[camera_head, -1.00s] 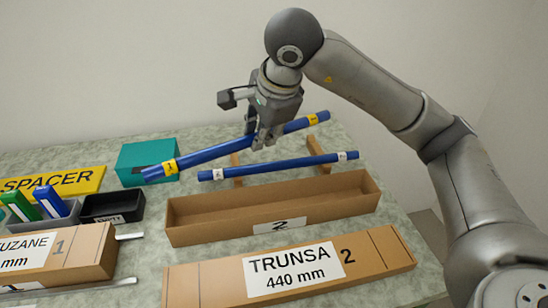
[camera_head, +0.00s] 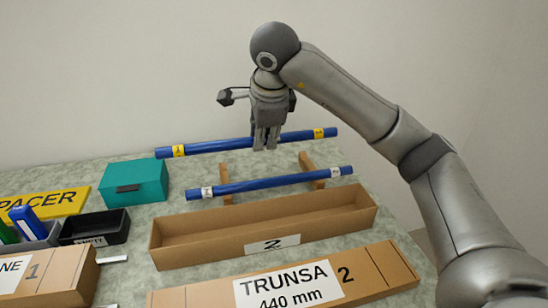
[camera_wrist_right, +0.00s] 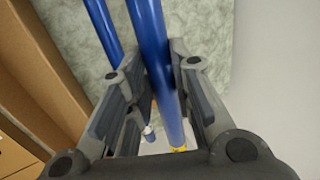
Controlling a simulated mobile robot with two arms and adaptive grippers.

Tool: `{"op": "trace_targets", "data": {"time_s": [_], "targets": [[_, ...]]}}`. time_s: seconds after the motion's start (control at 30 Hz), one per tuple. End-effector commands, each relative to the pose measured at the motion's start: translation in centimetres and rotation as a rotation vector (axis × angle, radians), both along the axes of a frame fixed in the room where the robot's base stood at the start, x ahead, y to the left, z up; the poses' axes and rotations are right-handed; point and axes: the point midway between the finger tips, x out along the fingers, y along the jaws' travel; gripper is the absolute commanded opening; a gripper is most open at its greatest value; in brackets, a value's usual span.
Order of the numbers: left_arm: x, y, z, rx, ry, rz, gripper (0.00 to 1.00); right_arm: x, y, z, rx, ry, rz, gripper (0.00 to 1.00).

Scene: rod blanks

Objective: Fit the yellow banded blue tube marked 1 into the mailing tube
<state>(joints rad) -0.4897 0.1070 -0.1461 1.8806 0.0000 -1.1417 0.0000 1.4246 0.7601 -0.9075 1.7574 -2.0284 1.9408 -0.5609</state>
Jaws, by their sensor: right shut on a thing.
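My right gripper (camera_head: 265,143) is shut on the blue tube with yellow bands (camera_head: 214,146) near its middle. It holds the tube nearly level, behind the white-banded blue tube (camera_head: 268,183). In the right wrist view the held tube (camera_wrist_right: 157,60) runs between the fingers, with a yellow band (camera_wrist_right: 178,149) near the bottom. The other blue tube (camera_wrist_right: 103,30) shows to its left. The band marks are too small to read surely. No round mailing tube is plain to see; an open cardboard box (camera_head: 185,262) labelled 2 stands in front. My left gripper is not in view.
The white-banded tube lies across two wooden rests (camera_head: 306,160). A closed TRUNSA 440 mm box (camera_head: 375,275) is at the front, another box marked 1 (camera_head: 70,262) at front left. A teal box (camera_head: 148,172), a black tray (camera_head: 121,236) and a yellow SPACER board (camera_head: 75,196) stand left.

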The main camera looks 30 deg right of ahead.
Motion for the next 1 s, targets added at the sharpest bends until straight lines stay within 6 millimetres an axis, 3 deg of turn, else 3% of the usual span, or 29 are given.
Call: {"op": "trace_targets", "data": {"time_s": [0.1, 0.33, 0.57, 0.77, 1.0], "targets": [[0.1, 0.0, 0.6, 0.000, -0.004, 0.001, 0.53, 1.9, -2.4, -1.5, 0.001, 0.004, -0.005, 0.00], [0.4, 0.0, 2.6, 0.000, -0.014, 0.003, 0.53, 4.0, -4.6, -5.4, 0.000, 0.001, 0.000, 0.00], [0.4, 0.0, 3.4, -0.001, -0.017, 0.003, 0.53, 4.8, -5.4, -6.5, 0.001, -0.001, 0.000, 0.00], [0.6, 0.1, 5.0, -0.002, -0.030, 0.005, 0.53, 5.1, -5.8, -9.3, 0.000, 0.001, 0.003, 0.00], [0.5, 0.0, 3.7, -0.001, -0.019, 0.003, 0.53, 5.1, -5.8, -9.7, 0.000, -0.003, 0.001, 0.00]]}}
